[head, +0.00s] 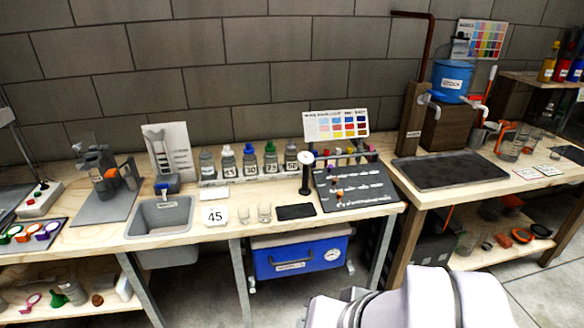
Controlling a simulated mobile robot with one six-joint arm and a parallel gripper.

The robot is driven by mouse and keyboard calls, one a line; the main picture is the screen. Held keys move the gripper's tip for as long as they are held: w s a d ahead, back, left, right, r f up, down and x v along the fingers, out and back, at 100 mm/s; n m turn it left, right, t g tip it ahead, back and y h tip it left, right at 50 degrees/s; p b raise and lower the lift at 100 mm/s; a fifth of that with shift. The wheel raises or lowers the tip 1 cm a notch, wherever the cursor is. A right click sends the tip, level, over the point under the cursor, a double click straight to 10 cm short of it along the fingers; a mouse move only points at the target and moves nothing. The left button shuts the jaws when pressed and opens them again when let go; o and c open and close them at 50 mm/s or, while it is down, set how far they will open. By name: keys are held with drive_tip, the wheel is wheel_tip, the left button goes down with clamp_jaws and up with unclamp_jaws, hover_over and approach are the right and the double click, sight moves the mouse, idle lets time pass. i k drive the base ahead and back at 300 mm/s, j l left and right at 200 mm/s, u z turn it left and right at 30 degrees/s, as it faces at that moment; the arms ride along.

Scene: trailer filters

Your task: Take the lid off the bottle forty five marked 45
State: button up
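The bottle marked 45 (228,165) stands upright in a row of several bottles at the back of the middle bench. Its lid (227,150) is pale grey and sits on top of it. Another bottle (207,164) stands just left of it, and a blue-capped bottle (250,164) just right. My gripper is not in view; only pale rounded parts of my arm show at the bottom right.
A grey sink (160,215) lies left of the card, with two small glasses (254,214) to its right. A dark slanted board (355,186) and a gauge on a post (306,170) stand right of the bottles. A blue box (300,258) sits below the bench.

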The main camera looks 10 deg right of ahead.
sight(228, 152)
drive_tip(key=i+u, duration=0.3)
drive_tip(key=i, duration=0.15)
drive_tip(key=i+l+u, duration=0.25)
drive_tip(key=i, duration=0.25)
drive_tip(key=i+l+u, duration=0.3)
drive_tip(key=i, duration=0.15)
drive_tip(key=i+l+u, duration=0.3)
drive_tip(key=i+j, duration=0.05)
drive_tip(key=i, duration=0.05)
